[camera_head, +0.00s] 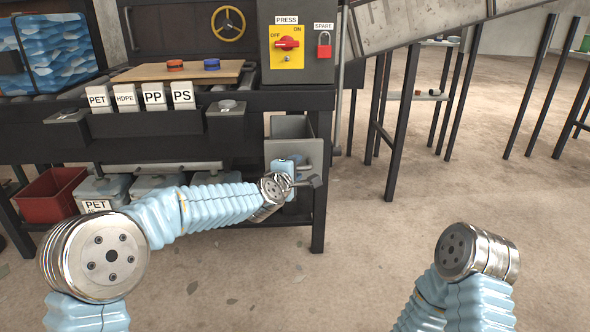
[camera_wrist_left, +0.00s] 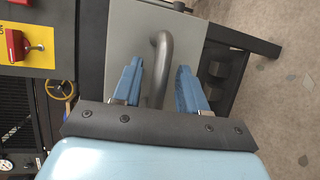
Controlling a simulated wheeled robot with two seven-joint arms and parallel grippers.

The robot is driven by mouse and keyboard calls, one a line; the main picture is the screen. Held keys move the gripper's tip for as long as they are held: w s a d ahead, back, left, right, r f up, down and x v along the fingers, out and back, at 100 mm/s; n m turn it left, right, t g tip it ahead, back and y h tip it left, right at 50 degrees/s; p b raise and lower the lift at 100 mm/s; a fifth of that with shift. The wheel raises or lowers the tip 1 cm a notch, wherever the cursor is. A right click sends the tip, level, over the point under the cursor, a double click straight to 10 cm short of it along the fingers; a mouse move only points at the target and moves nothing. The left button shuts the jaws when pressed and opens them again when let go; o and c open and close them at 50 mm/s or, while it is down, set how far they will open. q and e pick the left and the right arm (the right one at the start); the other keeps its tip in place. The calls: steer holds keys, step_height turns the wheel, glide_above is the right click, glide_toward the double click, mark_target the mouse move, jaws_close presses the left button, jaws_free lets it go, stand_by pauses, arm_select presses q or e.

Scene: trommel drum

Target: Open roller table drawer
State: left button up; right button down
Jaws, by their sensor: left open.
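The roller table drawer (camera_head: 293,150) is a grey box at the right end of the dark table, under the red-switch panel. Its front fills the middle of the left wrist view (camera_wrist_left: 125,35). A curved grey metal handle (camera_wrist_left: 163,65) stands out from that front. My left gripper (camera_head: 287,167) is at the drawer front. In the left wrist view its two blue fingers (camera_wrist_left: 158,80) are spread, with the handle between them and a gap on the right. The handle looks nearer the left finger; contact cannot be told. My right gripper is out of view.
A dark table leg (camera_head: 320,215) stands right of the drawer. A red bin (camera_head: 50,195) and grey labelled bins (camera_head: 105,190) sit under the table at left. Above is the PRESS panel (camera_head: 290,60). The floor (camera_head: 230,285) in front is clear.

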arm_select(q)
steer(key=v, duration=1.3)
steer(key=shift+s+a, duration=0.15)
steer(key=shift+s, duration=0.2)
